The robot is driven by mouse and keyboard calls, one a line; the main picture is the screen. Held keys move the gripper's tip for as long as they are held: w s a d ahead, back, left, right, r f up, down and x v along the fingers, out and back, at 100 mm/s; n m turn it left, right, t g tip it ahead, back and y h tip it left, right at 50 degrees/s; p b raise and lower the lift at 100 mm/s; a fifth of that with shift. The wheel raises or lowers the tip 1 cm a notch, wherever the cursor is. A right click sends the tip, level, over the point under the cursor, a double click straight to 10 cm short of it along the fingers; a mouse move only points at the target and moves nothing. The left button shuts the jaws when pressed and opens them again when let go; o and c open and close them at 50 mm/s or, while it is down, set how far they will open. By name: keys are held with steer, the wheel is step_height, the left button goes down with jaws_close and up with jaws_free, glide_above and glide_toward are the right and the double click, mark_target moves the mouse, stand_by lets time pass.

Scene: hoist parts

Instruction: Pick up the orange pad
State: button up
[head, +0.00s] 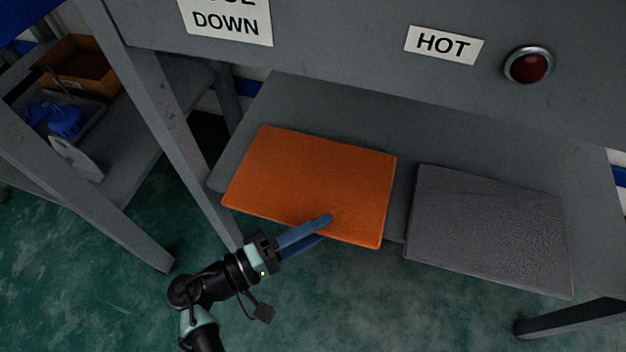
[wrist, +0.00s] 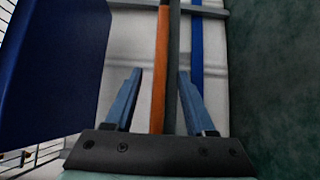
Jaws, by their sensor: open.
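The orange pad (head: 312,180) lies flat on a grey shelf (head: 330,105), with its near edge at the shelf's front. My gripper (head: 325,228) is at the pad's near edge, its upper blue finger overlapping the pad in the head view. In the wrist view the pad shows edge-on as a thin orange strip (wrist: 160,70), beside a dark grey strip that looks like the shelf's edge. My open gripper (wrist: 159,75) has one finger on each side of both strips, with gaps visible. I cannot tell how far the fingertips reach over the pad.
A grey textured pad (head: 490,228) lies to the right on the same shelf. Above is a grey panel with a HOT label (head: 444,44) and a red button (head: 528,65). A grey table leg (head: 165,110) stands left. A cardboard box (head: 85,62) sits on another shelf.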

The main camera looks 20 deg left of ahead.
jaws_close()
stand_by(0.3)
steer(key=shift+r, duration=0.15)
